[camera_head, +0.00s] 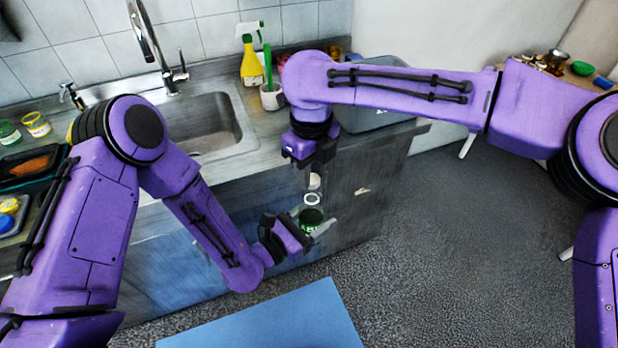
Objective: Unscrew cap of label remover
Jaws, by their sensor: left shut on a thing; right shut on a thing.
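The label remover (311,218) is a small green container with a white ring-shaped neck (312,199) facing up. My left gripper (303,232) is shut on its body and holds it in the air in front of the counter's front. The cap (314,181) is a small whitish piece above the neck, with a narrow gap seeming to lie between them. My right gripper (313,168) comes down from above and is shut on the cap. The fingers partly hide the container and the cap.
Behind is a counter with a sink (200,125) and a tap (160,50). A yellow spray bottle (251,62), a white cup (271,97) and a grey bin (375,118) stand on it. A blue mat (270,325) lies at the bottom. The floor (460,240) at right is mostly clear.

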